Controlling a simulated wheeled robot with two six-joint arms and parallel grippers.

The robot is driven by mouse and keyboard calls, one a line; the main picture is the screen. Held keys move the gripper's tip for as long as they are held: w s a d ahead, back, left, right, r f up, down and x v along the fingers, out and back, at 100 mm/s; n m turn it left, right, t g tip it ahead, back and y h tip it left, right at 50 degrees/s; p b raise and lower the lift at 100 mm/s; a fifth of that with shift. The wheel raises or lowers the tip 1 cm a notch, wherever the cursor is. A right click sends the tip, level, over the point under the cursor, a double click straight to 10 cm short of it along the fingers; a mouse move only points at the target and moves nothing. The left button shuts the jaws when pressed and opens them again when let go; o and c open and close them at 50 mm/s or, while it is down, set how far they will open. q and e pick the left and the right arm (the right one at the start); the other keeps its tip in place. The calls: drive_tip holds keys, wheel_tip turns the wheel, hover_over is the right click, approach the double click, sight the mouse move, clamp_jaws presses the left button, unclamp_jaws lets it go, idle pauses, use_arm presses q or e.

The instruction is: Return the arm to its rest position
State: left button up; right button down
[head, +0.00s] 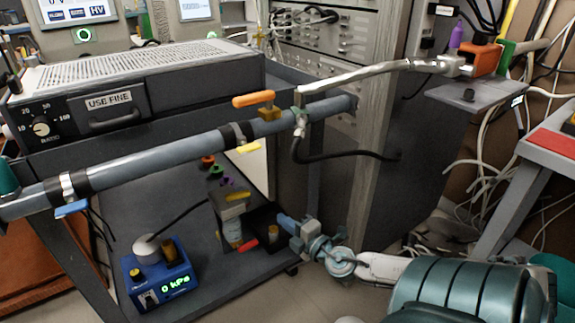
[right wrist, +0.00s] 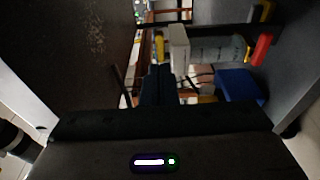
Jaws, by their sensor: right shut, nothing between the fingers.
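My right arm (head: 380,266) comes in from the lower right of the head view. Its gripper (head: 283,221) is shut and empty, low beside the right end of the cart's lower shelf. In the right wrist view the dark closed fingers (right wrist: 160,84) show in the middle, with nothing between them. I cannot tell whether the gripper touches anything there. My left gripper is not in view.
A grey pipe (head: 180,154) with valves crosses above the lower shelf (head: 210,285). A blue gauge box (head: 158,276) stands on that shelf. A tall grey cabinet (head: 400,150) rises behind my arm.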

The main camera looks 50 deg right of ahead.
drive_tip(key=shift+s, duration=0.3)
idle(0.4)
